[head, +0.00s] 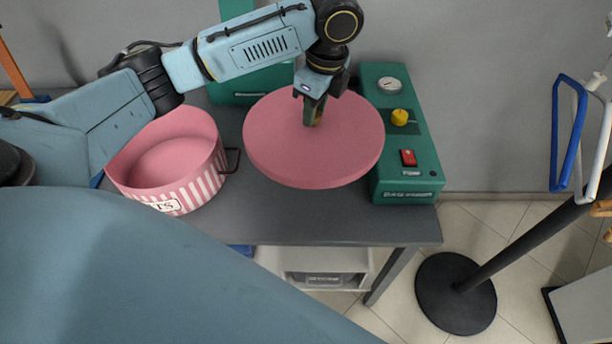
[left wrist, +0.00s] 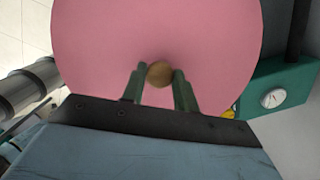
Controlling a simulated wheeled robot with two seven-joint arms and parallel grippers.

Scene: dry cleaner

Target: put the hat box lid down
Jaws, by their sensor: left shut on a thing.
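The hat box lid (head: 275,150) is a round pink disc in the middle of the head view, over the right part of the grey table. My left gripper (head: 313,118) is above it, shut on the lid's knob. In the left wrist view the lid (left wrist: 100,50) fills the top, and its round brown knob (left wrist: 160,74) sits between the fingertips of my left gripper (left wrist: 160,80). The lid appears raised above the table. The hat box (head: 195,188), pink with white stripes and a label, stands open and empty to the left. My right gripper does not show.
A green machine (head: 405,165) with a gauge, yellow knob and red switch stands right of the lid, close to its edge. Table (head: 270,222) is bare in front of the lid. A black stand (head: 455,293) with hangers (head: 562,140) is at the right.

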